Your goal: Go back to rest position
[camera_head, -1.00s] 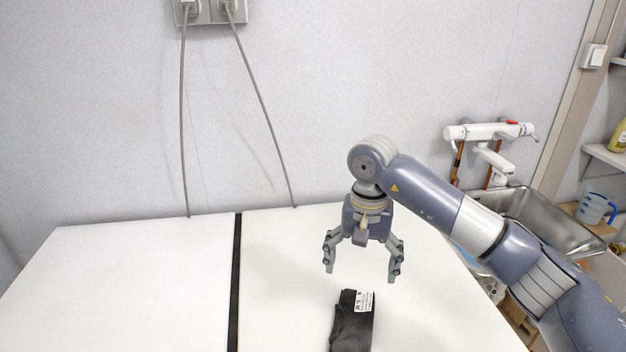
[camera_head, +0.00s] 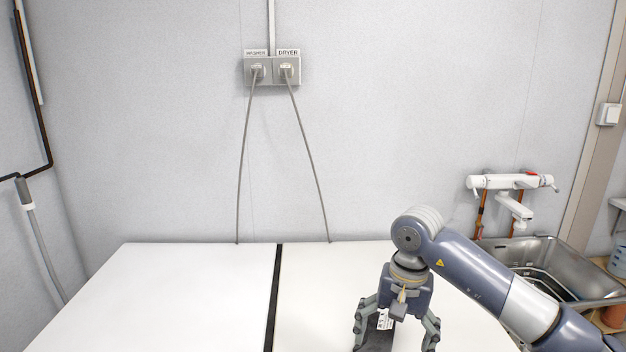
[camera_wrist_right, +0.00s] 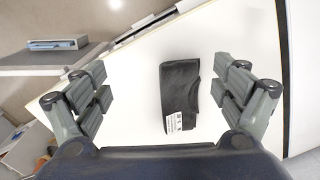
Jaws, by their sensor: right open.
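A black folded cloth item with a white label (camera_wrist_right: 180,80) lies on the white top. In the head view it shows only partly (camera_head: 378,342), behind my right gripper and cut by the bottom edge. My right gripper (camera_head: 396,340) is open and points down above the white top. In the wrist view its fingers stand wide apart on either side of the cloth, with nothing between them touching it. My left gripper is not in view.
Two white machine tops (camera_head: 180,290) stand side by side with a dark gap (camera_head: 273,300) between them. A metal sink (camera_head: 575,268) with a white tap (camera_head: 512,183) is at the right. Two cables (camera_head: 243,170) hang from the wall sockets (camera_head: 272,71).

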